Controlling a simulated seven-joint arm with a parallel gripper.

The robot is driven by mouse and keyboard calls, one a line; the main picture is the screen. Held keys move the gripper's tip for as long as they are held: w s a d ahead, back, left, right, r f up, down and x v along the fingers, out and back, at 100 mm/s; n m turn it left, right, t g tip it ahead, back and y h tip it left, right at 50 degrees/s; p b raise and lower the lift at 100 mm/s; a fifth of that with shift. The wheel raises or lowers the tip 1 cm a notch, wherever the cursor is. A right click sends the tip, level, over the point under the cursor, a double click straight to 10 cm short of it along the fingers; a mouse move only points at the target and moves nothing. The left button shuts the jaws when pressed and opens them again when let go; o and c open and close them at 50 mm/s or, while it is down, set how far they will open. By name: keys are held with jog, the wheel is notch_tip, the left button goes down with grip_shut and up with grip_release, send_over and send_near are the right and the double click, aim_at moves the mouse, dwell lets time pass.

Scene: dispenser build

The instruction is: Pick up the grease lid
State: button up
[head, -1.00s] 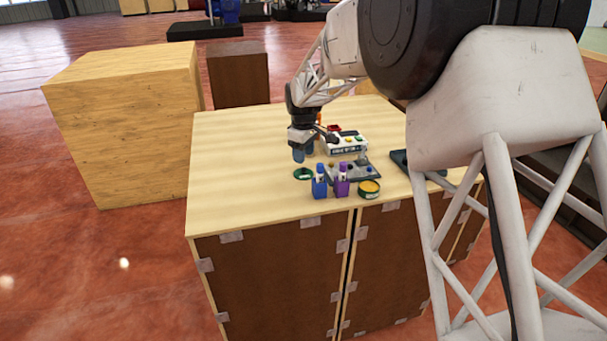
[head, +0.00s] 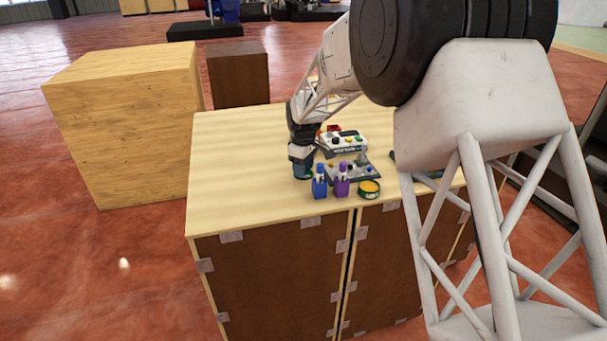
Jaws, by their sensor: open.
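The grease lid, a small dark green disc (head: 304,177), lies on the wooden table left of the dispenser parts. It is mostly hidden behind my gripper (head: 302,170). My gripper points down with its blue fingers at the lid, open. I cannot tell whether the fingers touch the lid. An open green grease tin (head: 369,188) with yellow-orange contents stands to the right, near the table's front edge.
A blue bottle-like holder (head: 320,182) and a purple one (head: 342,181) stand close by, front right of the lid. A grey plate with knobs (head: 362,170) and a white button box (head: 346,144) sit behind them. The table's left side (head: 235,170) is clear.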

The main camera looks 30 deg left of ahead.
jog(key=shift+c, duration=0.2)
grip_shut()
jog(key=shift+r, duration=0.15)
notch_tip(320, 180, up, 10)
dwell(0.9)
dwell(0.5)
